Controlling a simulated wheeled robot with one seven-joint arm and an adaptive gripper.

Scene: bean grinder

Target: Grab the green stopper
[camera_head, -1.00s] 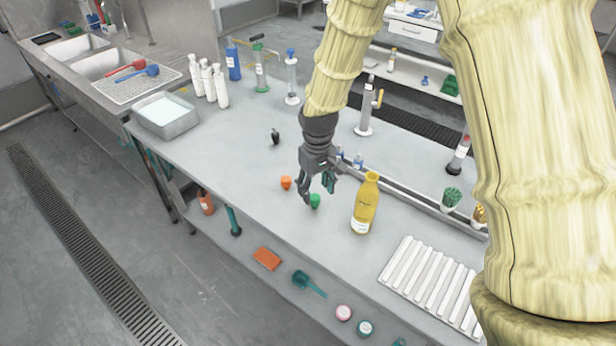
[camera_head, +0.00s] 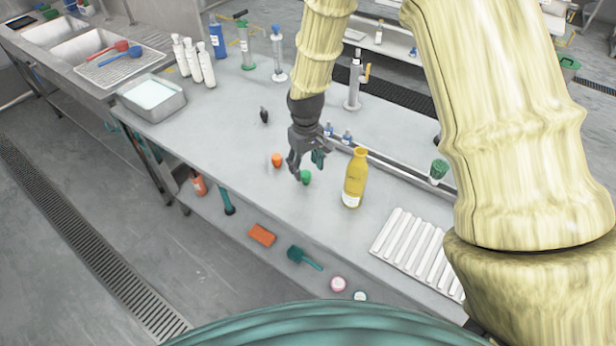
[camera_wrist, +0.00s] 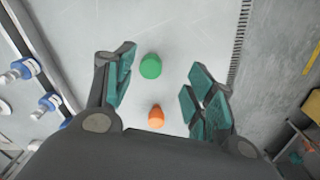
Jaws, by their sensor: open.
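The green stopper (camera_head: 306,177) stands on the grey table, left of the yellow bottle. It also shows in the wrist view (camera_wrist: 151,66), between and a little beyond the open fingers, nearer the left one. My gripper (camera_head: 306,166) is open and empty, close above the stopper; it fills the lower part of the wrist view (camera_wrist: 160,95). The orange stopper (camera_head: 277,160) stands a short way to the left in the head view. In the wrist view the orange stopper (camera_wrist: 156,116) also lies between the fingers, nearer my palm.
The yellow bottle (camera_head: 355,180) stands just right of my gripper. A white ribbed rack (camera_head: 418,252) lies at the table's right end. A small dark object (camera_head: 264,115) and a metal tray (camera_head: 151,98) are farther left. The table's front edge is near the stopper.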

